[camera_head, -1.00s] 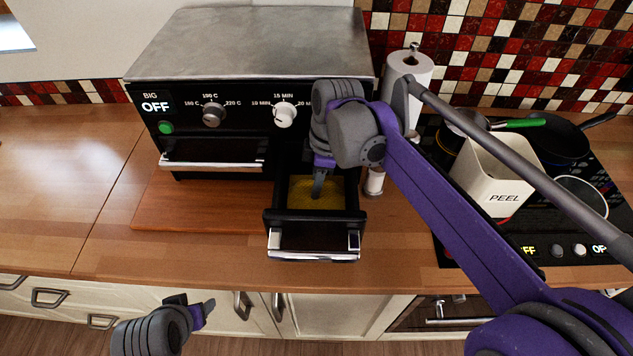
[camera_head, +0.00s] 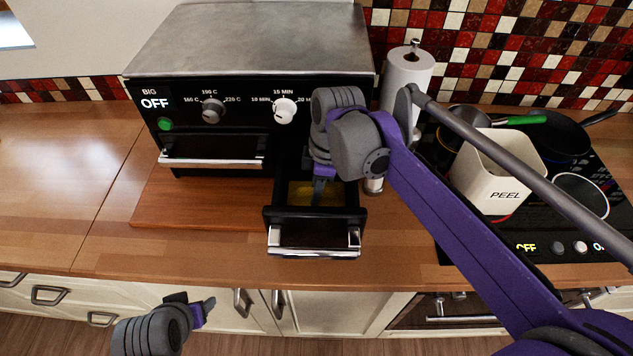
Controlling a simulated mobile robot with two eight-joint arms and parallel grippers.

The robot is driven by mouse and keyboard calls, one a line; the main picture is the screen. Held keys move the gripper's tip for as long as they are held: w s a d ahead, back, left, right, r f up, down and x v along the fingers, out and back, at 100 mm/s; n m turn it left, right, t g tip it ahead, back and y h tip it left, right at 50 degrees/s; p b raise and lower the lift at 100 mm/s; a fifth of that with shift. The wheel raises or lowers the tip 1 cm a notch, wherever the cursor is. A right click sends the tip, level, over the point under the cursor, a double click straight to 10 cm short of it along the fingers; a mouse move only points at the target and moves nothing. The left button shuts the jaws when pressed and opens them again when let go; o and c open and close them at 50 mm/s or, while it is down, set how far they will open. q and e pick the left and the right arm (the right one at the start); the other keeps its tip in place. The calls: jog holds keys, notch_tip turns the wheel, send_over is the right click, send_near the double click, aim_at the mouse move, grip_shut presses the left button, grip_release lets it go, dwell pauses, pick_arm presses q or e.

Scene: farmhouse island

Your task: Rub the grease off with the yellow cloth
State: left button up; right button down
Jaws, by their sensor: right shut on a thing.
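The yellow cloth (camera_head: 301,194) lies low inside the pulled-out black drawer (camera_head: 281,216) at the lower right of the oven (camera_head: 245,60). Only part of it shows, in shade and behind my fingers. My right gripper (camera_head: 317,198) reaches down into the drawer and is shut on the cloth; the contact itself is mostly hidden. My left gripper (camera_head: 197,305) hangs low in front of the cabinet doors, empty, with its fingers apart. I cannot make out any grease.
A paper towel roll (camera_head: 407,82) and a small jar (camera_head: 373,185) stand right of the oven. A white PEEL bin (camera_head: 492,172) and pans (camera_head: 560,138) stand on or by the black hob (camera_head: 455,235). The wooden counter (camera_head: 60,190) is clear at left.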

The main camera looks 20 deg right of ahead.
jog(key=shift+s+a, duration=0.3)
jog(key=shift+s, duration=0.75)
jog(key=shift+s+a, duration=0.25)
jog(key=shift+s, duration=0.75)
jog(key=shift+r+p, duration=0.4)
jog(key=shift+p, duration=0.05)
jog(key=shift+w+d, duration=0.3)
jog(key=shift+w, duration=0.75)
jog(key=shift+w+d, duration=0.3)
jog(key=shift+w, duration=0.75)
jog(key=shift+w+d, duration=0.3)
jog(key=shift+w, duration=0.75)
jog(key=shift+f, duration=0.45)
jog(key=shift+s, duration=0.1)
jog(key=shift+s+a, duration=0.3)
jog(key=shift+s, duration=0.7)
jog(key=shift+s+a, duration=0.3)
jog(key=shift+s, duration=0.75)
jog(key=shift+s+a, duration=0.3)
jog(key=shift+s, duration=0.7)
